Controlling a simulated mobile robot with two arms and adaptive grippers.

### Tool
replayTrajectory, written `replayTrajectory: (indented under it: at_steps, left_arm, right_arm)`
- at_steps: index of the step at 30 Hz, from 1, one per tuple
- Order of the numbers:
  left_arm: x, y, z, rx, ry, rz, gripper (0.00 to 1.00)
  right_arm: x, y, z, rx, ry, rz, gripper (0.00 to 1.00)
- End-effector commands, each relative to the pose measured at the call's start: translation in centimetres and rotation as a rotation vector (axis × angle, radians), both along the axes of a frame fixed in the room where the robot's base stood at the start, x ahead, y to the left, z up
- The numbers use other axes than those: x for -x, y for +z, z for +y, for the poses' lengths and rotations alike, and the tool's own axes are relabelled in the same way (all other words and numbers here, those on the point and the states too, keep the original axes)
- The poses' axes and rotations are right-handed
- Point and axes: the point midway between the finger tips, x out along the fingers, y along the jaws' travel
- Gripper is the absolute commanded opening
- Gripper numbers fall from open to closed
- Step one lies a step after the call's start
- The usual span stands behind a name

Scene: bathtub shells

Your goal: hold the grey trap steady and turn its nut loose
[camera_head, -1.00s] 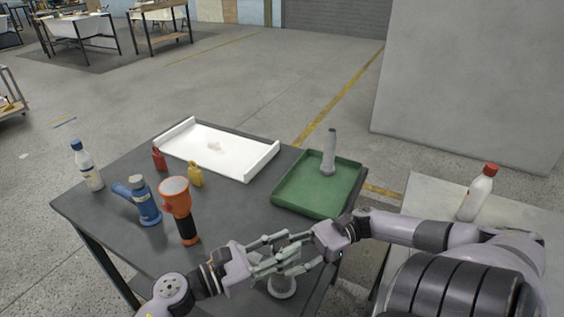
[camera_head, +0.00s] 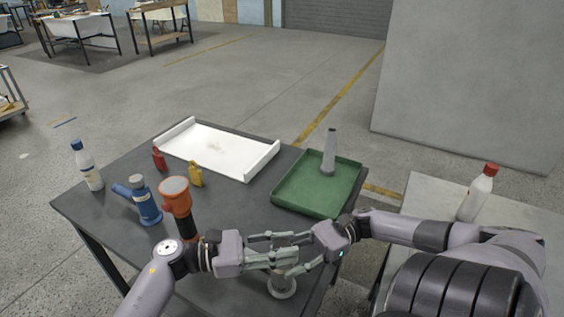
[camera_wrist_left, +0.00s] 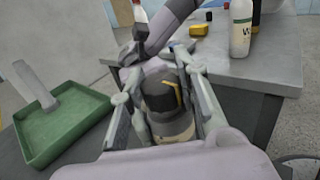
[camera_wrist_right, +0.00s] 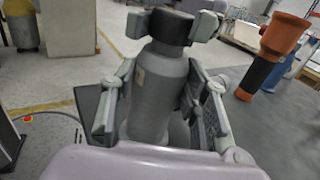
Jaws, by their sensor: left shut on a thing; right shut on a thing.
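The grey trap (camera_head: 284,287) stands upright near the front edge of the dark table, partly hidden by both grippers; its round base shows below them. My right gripper (camera_head: 300,254) is shut around its body, and the right wrist view shows the grey body (camera_wrist_right: 157,95) between the fingers. My left gripper (camera_head: 274,251) is shut on the dark nut at the top of the trap. The nut (camera_wrist_right: 171,26) shows between the left fingertips in the right wrist view. In the left wrist view the nut (camera_wrist_left: 160,92) is dark with a yellow mark.
An orange and black tool (camera_head: 176,198) stands close to my left arm, beside a blue one (camera_head: 147,205). A green tray (camera_head: 290,205) holds a grey upright object (camera_head: 329,155). A white shell (camera_head: 235,160) with a brownish smudge lies at the back. Small red (camera_head: 159,160) and yellow (camera_head: 196,174) bottles stand nearby.

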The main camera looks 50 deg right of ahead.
Motion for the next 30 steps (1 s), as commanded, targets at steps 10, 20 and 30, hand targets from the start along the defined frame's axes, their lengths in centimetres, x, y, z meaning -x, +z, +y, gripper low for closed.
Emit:
replayTrajectory:
  at_steps: [10, 20, 30]
  left_arm:
    - [0.1, -0.1, 0.0, -0.001, -0.002, -0.001, 0.40]
    - [0.0, -0.1, 0.0, -0.001, 0.000, -0.001, 0.51]
    - [-1.4, -0.1, 1.9, -0.002, 0.003, 0.000, 0.51]
  right_arm:
    - [0.1, -0.2, 0.1, -0.001, 0.001, 0.005, 0.09]
    - [0.1, -0.2, 0.0, 0.002, -0.001, 0.005, 0.09]
    - [0.0, -0.2, -0.1, 0.003, -0.002, 0.004, 0.09]
